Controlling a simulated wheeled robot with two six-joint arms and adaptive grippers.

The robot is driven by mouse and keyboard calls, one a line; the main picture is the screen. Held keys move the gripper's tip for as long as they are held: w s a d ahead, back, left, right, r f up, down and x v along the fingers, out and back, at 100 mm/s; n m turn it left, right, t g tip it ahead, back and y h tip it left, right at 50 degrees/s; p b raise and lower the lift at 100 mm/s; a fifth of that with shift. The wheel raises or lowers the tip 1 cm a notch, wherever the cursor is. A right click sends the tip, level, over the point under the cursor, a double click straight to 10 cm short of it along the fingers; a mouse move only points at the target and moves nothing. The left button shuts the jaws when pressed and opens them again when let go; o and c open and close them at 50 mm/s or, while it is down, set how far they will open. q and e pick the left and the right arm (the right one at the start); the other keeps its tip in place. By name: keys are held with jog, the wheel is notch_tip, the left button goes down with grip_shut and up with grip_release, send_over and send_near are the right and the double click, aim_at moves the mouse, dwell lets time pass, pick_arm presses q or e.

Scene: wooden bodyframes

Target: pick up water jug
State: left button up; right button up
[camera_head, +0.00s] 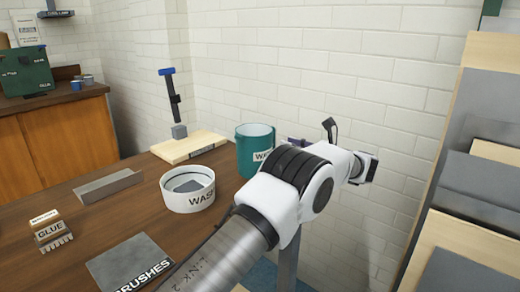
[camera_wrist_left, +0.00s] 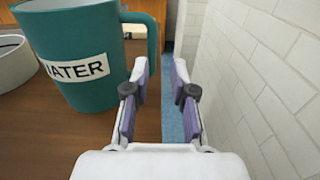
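The water jug (camera_head: 254,150) is a teal cylinder with a white label, standing upright on the wooden table near its right edge. In the left wrist view the jug (camera_wrist_left: 85,45) fills the upper left, its label reading "WATER", and its handle (camera_wrist_left: 153,40) points right toward the fingers. My left gripper (camera_wrist_left: 160,70) is open and empty, with purple pads. Its left finger is close to the handle; I cannot tell if they touch. In the head view my left gripper (camera_head: 311,137) is just right of the jug, partly hidden by my arm. My right gripper is not in view.
A white wash bowl (camera_head: 188,190) stands left of the jug. Behind it a wooden board (camera_head: 188,146) carries an upright tool. A brushes plate (camera_head: 132,265) and glue block (camera_head: 51,232) lie nearer. A white brick wall (camera_head: 330,60) and leaning panels (camera_head: 485,185) bound the right.

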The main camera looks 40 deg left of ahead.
pick_arm(q)
jog(key=shift+s+a+r, duration=0.55)
jog(key=shift+a+r, duration=0.1)
jog(key=shift+a, duration=0.25)
jog(key=a, duration=0.4)
jog(key=shift+w+a+f+p, duration=0.25)
jog(key=shift+w+p, duration=0.05)
jog(key=shift+p, duration=0.05)
jog(key=shift+s+d+r, duration=0.1)
grip_shut()
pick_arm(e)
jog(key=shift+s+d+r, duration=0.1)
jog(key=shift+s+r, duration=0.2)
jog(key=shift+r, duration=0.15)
